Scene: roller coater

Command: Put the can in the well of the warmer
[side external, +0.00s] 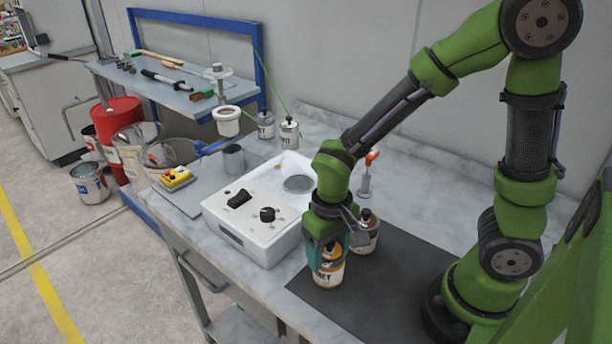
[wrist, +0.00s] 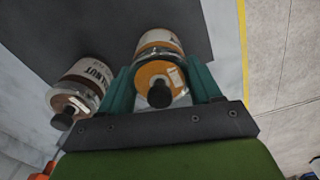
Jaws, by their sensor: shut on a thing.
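The warmer (side external: 232,222) is a white box with a black switch and a dial on top. Its round well (side external: 299,184) is at the back right of the top and looks empty. An orange-labelled can (side external: 328,276) with a black cap is upright over the dark mat; it also shows in the wrist view (wrist: 160,76). My gripper (side external: 329,254) points down, its teal fingers shut on this can from both sides. The can is in front and right of the warmer. I cannot tell whether its base touches the mat.
A brown-labelled can marked WALNUT (wrist: 83,88) stands close beside the held can, behind it in the side view (side external: 366,236). An orange-topped stand (side external: 367,178) is right of the warmer. The dark mat (side external: 395,280) has free room.

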